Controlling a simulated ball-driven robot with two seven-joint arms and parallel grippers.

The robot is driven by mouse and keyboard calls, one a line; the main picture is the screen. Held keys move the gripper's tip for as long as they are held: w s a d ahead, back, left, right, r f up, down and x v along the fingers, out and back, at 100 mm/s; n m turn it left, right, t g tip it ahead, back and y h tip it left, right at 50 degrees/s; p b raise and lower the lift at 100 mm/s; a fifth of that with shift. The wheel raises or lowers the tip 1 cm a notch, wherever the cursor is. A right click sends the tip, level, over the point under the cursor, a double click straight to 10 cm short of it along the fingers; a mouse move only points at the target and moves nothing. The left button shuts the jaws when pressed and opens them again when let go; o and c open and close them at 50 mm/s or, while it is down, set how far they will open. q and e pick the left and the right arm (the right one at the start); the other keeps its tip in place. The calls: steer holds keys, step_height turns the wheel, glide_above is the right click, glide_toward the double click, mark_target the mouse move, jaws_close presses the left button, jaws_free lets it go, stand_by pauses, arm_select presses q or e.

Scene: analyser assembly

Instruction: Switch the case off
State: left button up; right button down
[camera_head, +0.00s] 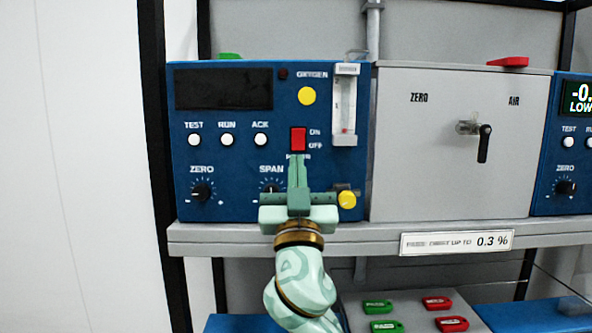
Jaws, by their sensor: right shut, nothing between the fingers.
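The blue analyser case (222,143) stands on a grey shelf and carries a red rocker switch (298,139) marked ON above and OFF below. The case's display (223,88) is dark. My right gripper (297,160) is shut and empty, its fingertips just under the red switch, covering part of the POWER label. Whether the fingertips touch the panel or the switch I cannot tell. The gripper body hides part of the SPAN knob (271,186). My left gripper is not in view.
A grey box (440,170) with a black-handled valve (484,143) stands to the right. Beyond it is another blue case (567,203) with a lit display. Below the shelf (330,238), a grey panel holds green and red tags (437,303). A flow tube (344,105) sits right of the switch.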

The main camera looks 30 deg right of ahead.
arm_select(q)
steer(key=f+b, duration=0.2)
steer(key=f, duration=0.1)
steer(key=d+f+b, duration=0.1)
steer(key=b, duration=0.1)
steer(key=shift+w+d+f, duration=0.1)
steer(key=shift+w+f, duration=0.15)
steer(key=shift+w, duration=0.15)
arm_select(e)
steer(key=s+a+f, duration=0.1)
steer(key=s+f, duration=0.2)
steer(key=f, duration=0.4)
steer(key=shift+a+f, duration=0.15)
steer(key=shift+a, duration=0.25)
steer(key=shift+s+a, duration=0.1)
steer(key=shift+s, duration=0.1)
